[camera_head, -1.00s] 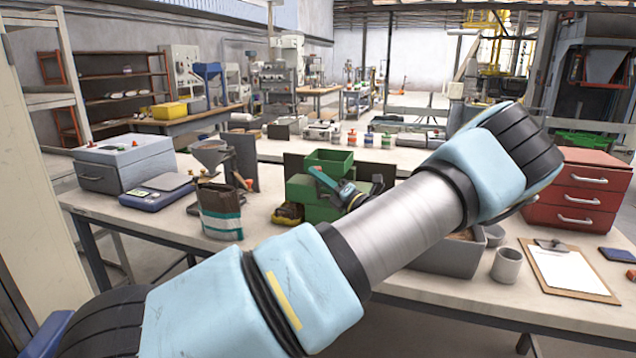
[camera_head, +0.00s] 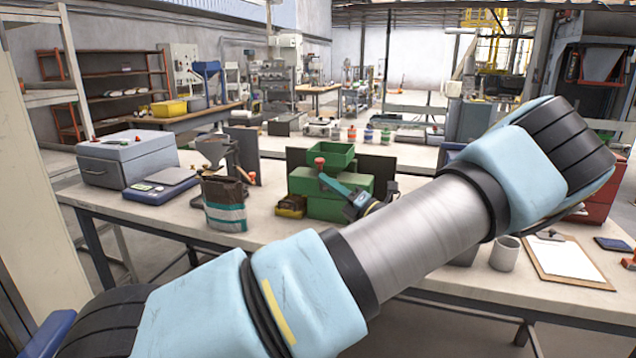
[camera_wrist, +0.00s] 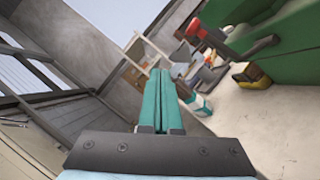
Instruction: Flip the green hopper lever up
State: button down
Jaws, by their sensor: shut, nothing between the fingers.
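The green hopper machine (camera_head: 350,186) stands on the workbench, with an open green box on top. A red round knob (camera_head: 319,161) shows at its left front, just above my fingertips. In the wrist view the red knob (camera_wrist: 195,28) sits at the end of a dark lever arm (camera_wrist: 253,48) that reaches out from the green body (camera_wrist: 290,45). My gripper (camera_head: 322,177) has teal fingers, shut and empty, in front of the machine. In the wrist view the fingertips (camera_wrist: 158,72) are left of and below the knob, with a visible gap. My arm hides part of the bench.
A striped pouch (camera_head: 225,204) and a yellow-black item (camera_head: 291,205) stand left of the machine. A scale (camera_head: 161,186) and a grey box (camera_head: 128,158) are further left. A cup (camera_head: 504,253) and clipboard (camera_head: 562,258) lie right. The bench front left is clear.

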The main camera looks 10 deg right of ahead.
jog(key=shift+r+b+v, duration=0.2)
jog(key=shift+b+v, duration=0.05)
jog(key=shift+v, duration=0.7)
jog(key=shift+r+b+v, duration=0.2)
jog(key=shift+v, duration=0.75)
jog(key=shift+s, duration=0.2)
